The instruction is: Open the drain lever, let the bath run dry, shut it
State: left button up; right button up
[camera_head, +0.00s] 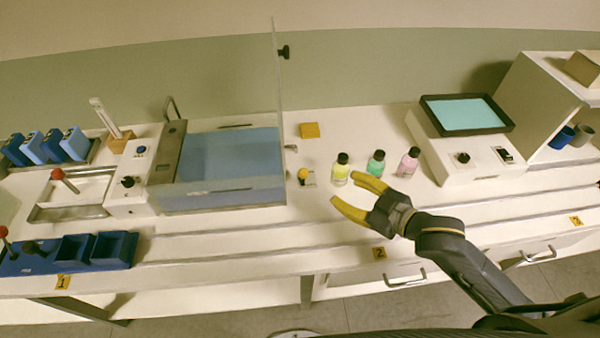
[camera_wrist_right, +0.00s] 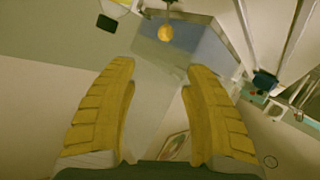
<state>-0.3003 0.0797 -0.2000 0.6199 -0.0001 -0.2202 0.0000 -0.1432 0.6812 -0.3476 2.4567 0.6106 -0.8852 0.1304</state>
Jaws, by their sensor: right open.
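The bath (camera_head: 222,206) is a clear-walled tank with blue water in it, left of centre in the head view. A small lever with a round yellow knob (camera_head: 303,174) stands just off the bath's right end. My right gripper (camera_head: 352,190) is open and empty, with yellow fingers pointing left, to the right of and in front of the knob and apart from it. In the right wrist view the knob (camera_wrist_right: 165,33) shows beyond the open fingertips (camera_wrist_right: 160,75), roughly between them, with the bath's blue-grey side behind. My left gripper is not in view.
Yellow, green and pink bottles (camera_head: 376,163) stand behind my right gripper. A yellow block (camera_head: 309,130) lies at the back. A device with a dark-framed screen (camera_head: 467,114) is on the right. Blue trays (camera_head: 115,250) lie front left. The bench front before the bath is clear.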

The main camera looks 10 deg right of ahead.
aim_at(304, 173)
jog(key=x, duration=1.1)
jog(key=f+x, duration=0.1)
jog(key=x, duration=0.5)
jog(key=shift+s+a, duration=0.2)
jog(key=shift+s, duration=0.1)
jog(key=shift+o, duration=0.2)
grip_shut()
